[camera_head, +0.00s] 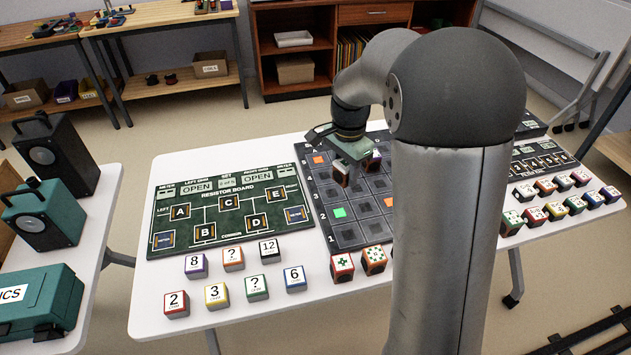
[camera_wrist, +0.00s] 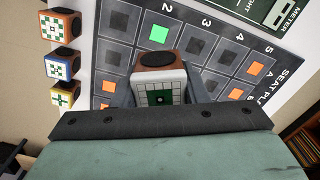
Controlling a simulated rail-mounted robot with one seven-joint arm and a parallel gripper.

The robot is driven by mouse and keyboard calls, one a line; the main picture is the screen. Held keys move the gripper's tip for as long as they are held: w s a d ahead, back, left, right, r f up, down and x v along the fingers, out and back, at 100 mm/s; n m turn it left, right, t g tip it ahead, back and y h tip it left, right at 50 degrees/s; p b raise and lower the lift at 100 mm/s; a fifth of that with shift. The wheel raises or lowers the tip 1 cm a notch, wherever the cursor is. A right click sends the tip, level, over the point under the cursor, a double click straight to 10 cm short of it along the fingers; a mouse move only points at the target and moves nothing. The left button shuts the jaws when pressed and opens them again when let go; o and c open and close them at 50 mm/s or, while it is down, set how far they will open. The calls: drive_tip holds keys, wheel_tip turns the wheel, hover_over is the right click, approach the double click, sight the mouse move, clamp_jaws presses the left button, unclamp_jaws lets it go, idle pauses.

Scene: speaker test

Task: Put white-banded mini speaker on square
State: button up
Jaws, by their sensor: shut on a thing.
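The white-banded mini speaker (camera_wrist: 163,76) is a small cube with a white band, a brown top and a green grid face. My gripper (camera_wrist: 159,92) is shut on it, with one finger on each side, in the wrist view. In the head view my gripper (camera_head: 355,165) hangs over the dark seat-plan board (camera_head: 348,238), and the speaker is only partly visible there. The board carries a grid of dark squares, a green square (camera_wrist: 159,34) and several orange squares (camera_wrist: 255,68). The green square (camera_head: 339,212) also shows in the head view. I cannot tell the speaker's exact height above the board.
Two speaker cubes (camera_head: 342,267) stand at the board's front edge. Orange, blue and yellow-banded cubes (camera_wrist: 62,66) are left in the wrist view. A resistor board (camera_head: 228,212) and several numbered cubes (camera_head: 233,258) lie left. More cubes (camera_head: 545,187) stand right. My arm hides part of the board.

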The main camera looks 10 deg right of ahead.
drive_tip(key=shift+w+d+r+m, duration=0.1)
drive_tip(key=shift+r+m, duration=0.3)
drive_tip(key=shift+m, duration=0.7)
drive_tip(key=shift+w+d+r+m, duration=0.1)
drive_tip(key=shift+d+r+m, duration=0.1)
drive_tip(key=shift+m, duration=0.35)
drive_tip(key=shift+d+r+m, duration=0.1)
drive_tip(key=shift+r+m, duration=0.1)
drive_tip(key=shift+m, duration=0.35)
drive_tip(key=shift+w+f, duration=0.1)
drive_tip(key=shift+w, duration=0.2)
drive_tip(key=w+a+f, duration=0.2)
drive_tip(key=w+f, duration=0.1)
drive_tip(key=w, duration=0.5)
hover_over(325, 176)
drive_tip(key=f, duration=0.3)
drive_tip(key=f+p, duration=0.1)
drive_tip(key=f, duration=0.1)
drive_tip(key=shift+s+f, duration=0.25)
drive_tip(key=shift+s, duration=0.1)
drive_tip(key=shift+w+f, duration=0.3)
drive_tip(key=shift+f, duration=0.1)
drive_tip(key=shift+w+f, duration=0.15)
drive_tip(key=shift+f, duration=1.5)
